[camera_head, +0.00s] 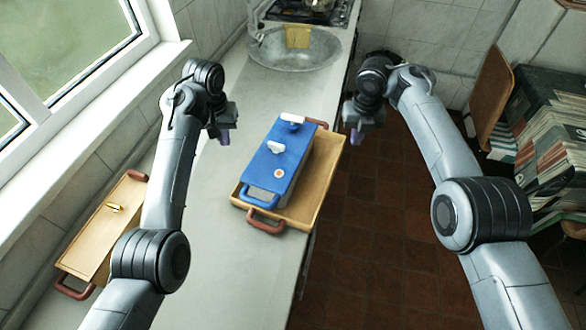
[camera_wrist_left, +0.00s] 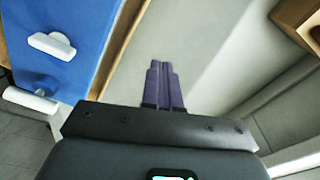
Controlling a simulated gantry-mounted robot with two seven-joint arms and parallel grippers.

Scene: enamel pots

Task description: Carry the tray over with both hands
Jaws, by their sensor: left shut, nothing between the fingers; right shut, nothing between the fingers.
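A light wooden tray (camera_head: 318,190) with red-brown handles at its front and back lies on the grey counter, near the counter's right edge. A blue box (camera_head: 262,165) with white fittings on top stands in it and hides much of its floor. The box also shows in the left wrist view (camera_wrist_left: 75,22). My left gripper (camera_head: 224,138) is shut and empty above the counter, left of the tray; its purple fingers show together in the left wrist view (camera_wrist_left: 165,85). My right gripper (camera_head: 355,137) is shut and empty, right of the tray's far end.
A second wooden tray (camera_head: 92,240) with a small gold item (camera_head: 115,208) lies at the left by the window wall. A round sink (camera_head: 294,62) with a yellow cloth (camera_head: 297,36) is at the back. Bare counter lies between the trays. A shelf of books (camera_head: 545,125) stands at right.

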